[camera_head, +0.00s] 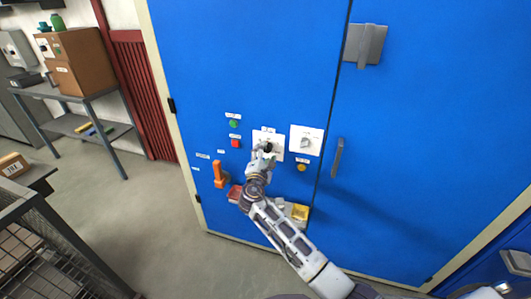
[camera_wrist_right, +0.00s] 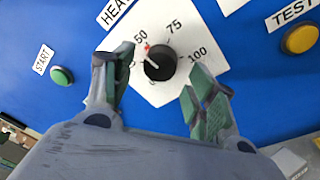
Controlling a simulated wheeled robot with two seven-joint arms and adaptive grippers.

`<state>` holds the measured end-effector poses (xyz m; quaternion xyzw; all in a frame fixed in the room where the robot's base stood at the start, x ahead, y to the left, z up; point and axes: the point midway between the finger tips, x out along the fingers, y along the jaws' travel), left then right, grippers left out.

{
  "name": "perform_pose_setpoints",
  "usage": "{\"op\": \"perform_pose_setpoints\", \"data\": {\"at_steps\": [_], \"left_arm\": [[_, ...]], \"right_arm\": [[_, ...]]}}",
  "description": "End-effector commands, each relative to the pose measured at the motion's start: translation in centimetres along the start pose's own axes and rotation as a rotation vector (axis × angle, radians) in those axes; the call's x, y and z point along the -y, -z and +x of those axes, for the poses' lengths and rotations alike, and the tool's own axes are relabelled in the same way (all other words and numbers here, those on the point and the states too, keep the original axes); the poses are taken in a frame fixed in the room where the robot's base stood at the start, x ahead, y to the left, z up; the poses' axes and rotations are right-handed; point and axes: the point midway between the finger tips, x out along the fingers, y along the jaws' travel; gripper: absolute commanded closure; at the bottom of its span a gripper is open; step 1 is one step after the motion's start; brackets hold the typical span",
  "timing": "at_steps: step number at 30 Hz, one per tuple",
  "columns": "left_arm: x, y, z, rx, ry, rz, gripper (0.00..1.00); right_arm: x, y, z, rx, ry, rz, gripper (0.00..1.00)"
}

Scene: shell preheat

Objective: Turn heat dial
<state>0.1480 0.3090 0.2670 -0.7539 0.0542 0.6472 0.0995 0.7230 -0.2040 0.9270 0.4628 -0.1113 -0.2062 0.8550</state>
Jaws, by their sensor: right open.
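The heat dial (camera_wrist_right: 160,64) is a black round knob on a white scale plate (camera_wrist_right: 178,88) marked 50, 75 and 100, under a label that reads "HEA" where visible. A pale pointer line and a red mark (camera_wrist_right: 147,47) show near the 50. In the head view the dial plate (camera_head: 258,136) is on the blue cabinet, partly hidden by my right gripper (camera_head: 264,154). In the right wrist view my right gripper (camera_wrist_right: 160,88) is open, its green-padded fingers apart on both sides of the knob. I cannot tell whether they touch it. My left gripper is not in view.
A second dial (camera_head: 305,142) is right of the heat dial. A green button (camera_head: 234,124), a red button (camera_head: 236,143), a yellow button (camera_head: 301,168) and an orange lever (camera_head: 219,174) surround the area. A door handle (camera_head: 337,158) stands out at right.

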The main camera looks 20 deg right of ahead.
Motion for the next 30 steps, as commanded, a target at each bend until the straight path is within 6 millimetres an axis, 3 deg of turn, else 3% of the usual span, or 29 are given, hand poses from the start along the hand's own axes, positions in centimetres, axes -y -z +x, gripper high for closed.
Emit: {"op": "perform_pose_setpoints", "data": {"at_steps": [6,18,28,30], "left_arm": [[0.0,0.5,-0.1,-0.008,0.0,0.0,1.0],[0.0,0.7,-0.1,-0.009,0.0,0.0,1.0],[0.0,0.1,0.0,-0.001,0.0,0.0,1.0],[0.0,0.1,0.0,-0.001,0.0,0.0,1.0]], "right_arm": [[-0.1,0.0,1.5,0.0,-0.001,0.0,0.43],[0.0,0.0,1.8,0.0,-0.001,0.0,0.43],[0.0,0.0,1.8,0.0,0.0,0.0,0.85],[0.0,0.0,1.8,0.0,0.0,0.0,0.88]]}}
